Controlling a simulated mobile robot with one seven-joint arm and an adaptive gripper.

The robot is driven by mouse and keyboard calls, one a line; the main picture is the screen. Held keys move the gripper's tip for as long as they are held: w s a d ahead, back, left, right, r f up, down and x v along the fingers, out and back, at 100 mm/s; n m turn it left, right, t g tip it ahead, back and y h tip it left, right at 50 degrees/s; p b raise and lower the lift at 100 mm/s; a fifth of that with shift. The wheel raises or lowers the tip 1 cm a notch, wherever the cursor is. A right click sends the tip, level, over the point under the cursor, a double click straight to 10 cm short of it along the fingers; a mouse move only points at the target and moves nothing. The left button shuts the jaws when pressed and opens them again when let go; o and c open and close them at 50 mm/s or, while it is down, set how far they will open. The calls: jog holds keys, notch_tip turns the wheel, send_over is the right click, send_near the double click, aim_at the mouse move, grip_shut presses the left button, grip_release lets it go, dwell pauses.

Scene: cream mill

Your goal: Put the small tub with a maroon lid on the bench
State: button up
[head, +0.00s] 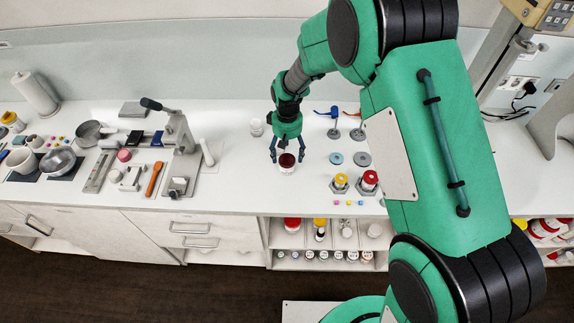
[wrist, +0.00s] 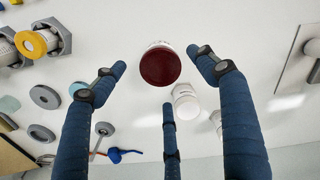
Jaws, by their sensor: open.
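A white-lidded tub (head: 256,127) stands behind on the left. Yellow-lidded (head: 340,181) and red-lidded (head: 370,178) jars sit in grey holders at right, near grey and teal discs. A bench press (head: 180,150) stands left. Open shelves below hold several jars (head: 320,228).

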aim_at(287, 159)
dwell(0.3)
jog(key=shift+f, duration=2.65)
jog(key=c, duration=1.4)
jog(key=shift+r, duration=0.2)
